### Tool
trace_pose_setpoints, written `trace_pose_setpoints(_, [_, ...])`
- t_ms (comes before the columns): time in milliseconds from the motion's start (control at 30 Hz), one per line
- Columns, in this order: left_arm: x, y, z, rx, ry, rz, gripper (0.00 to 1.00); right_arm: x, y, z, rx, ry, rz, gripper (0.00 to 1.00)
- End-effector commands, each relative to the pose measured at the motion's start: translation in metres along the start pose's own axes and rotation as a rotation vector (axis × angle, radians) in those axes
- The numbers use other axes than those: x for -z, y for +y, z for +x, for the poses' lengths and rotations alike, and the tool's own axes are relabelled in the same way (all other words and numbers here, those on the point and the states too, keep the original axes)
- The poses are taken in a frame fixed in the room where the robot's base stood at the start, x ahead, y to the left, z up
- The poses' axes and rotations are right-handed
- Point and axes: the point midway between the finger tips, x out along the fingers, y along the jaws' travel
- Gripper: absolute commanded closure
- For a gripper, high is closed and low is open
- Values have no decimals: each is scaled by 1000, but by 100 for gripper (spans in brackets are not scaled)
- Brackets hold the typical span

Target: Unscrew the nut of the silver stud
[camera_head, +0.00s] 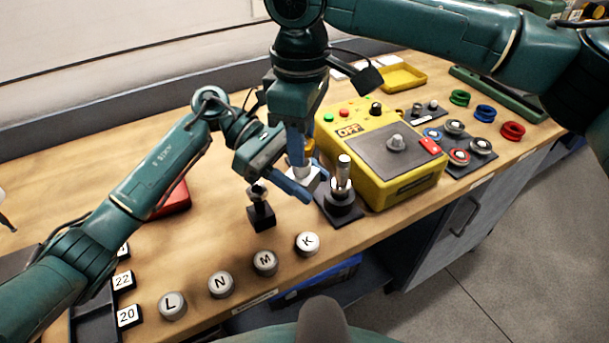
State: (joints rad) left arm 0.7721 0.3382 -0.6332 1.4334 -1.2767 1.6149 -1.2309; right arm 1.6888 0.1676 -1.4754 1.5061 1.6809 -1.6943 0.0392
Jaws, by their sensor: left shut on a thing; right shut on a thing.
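The silver stud (303,179) shows as a pale block with a light upright part, mostly covered by my grippers. My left gripper (302,188) reaches in from the left and is shut on the stud's pale lower part. My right gripper (300,157) points down from above and is shut at the top of the stud, where the nut sits. The nut itself is hidden between the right fingers. A darker stud on a black block (261,216) stands upright just left of the silver one, apart from it.
A lever on a dark base (340,207) stands close right of the grippers, before a yellow control box (412,187). Round lettered knobs (265,262) line the front edge. A red box (173,199) lies behind my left arm. Coloured rings (485,113) lie far right.

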Motion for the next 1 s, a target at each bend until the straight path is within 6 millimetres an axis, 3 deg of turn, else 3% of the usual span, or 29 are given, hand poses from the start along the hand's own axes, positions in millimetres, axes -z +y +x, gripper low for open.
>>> trace_pose_setpoints(1000, [-2,0,-1,-1,-2,3,100,0,0,-1,1,0,-1556,93])
